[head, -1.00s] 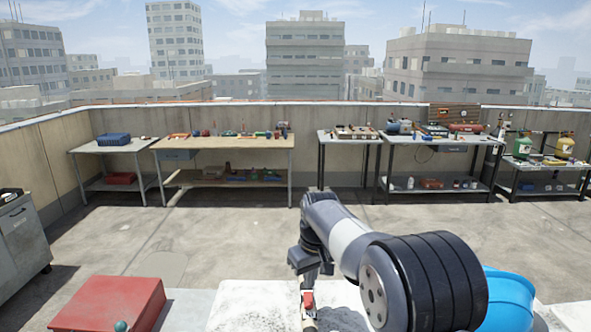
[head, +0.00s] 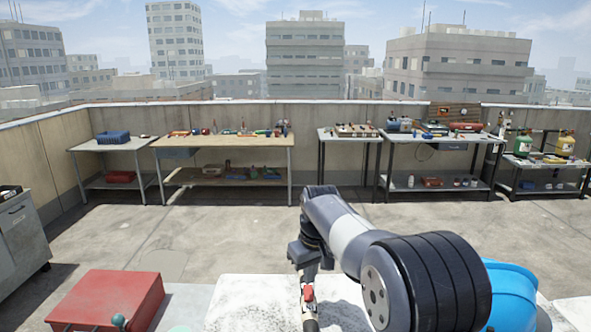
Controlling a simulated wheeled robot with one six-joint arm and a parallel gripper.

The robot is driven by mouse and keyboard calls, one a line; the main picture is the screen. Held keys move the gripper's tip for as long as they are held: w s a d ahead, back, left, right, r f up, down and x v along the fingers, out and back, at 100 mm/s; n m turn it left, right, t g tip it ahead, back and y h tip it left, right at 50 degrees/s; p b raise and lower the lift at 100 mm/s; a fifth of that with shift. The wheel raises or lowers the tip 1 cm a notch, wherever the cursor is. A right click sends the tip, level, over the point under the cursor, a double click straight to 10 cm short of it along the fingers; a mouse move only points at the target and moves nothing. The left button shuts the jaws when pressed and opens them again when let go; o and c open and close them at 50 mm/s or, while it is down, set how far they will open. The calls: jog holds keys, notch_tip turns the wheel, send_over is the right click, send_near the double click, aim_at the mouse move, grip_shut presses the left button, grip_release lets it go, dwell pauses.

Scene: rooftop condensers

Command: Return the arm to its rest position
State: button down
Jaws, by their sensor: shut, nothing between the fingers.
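My arm reaches up from the lower right of the head view and bends down near the centre. At its end my gripper (head: 308,270) shows small and dark, above the near work surface. It is shut, and I see nothing held in it. A slim tool with a red part and a dark handle (head: 308,294) shows just below it, over the white, worn top (head: 245,300). The near link of my arm hides part of that top.
A red case (head: 108,298) lies at the near left, with a teal knob (head: 119,321) before it. A blue rounded object, perhaps a hard hat (head: 512,297), sits right of my arm. A grey cabinet (head: 20,235) stands left. Benches (head: 225,142) line the far wall; the floor between is clear.

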jog(key=shift+r+p, duration=1.45)
jog(key=shift+r, duration=0.45)
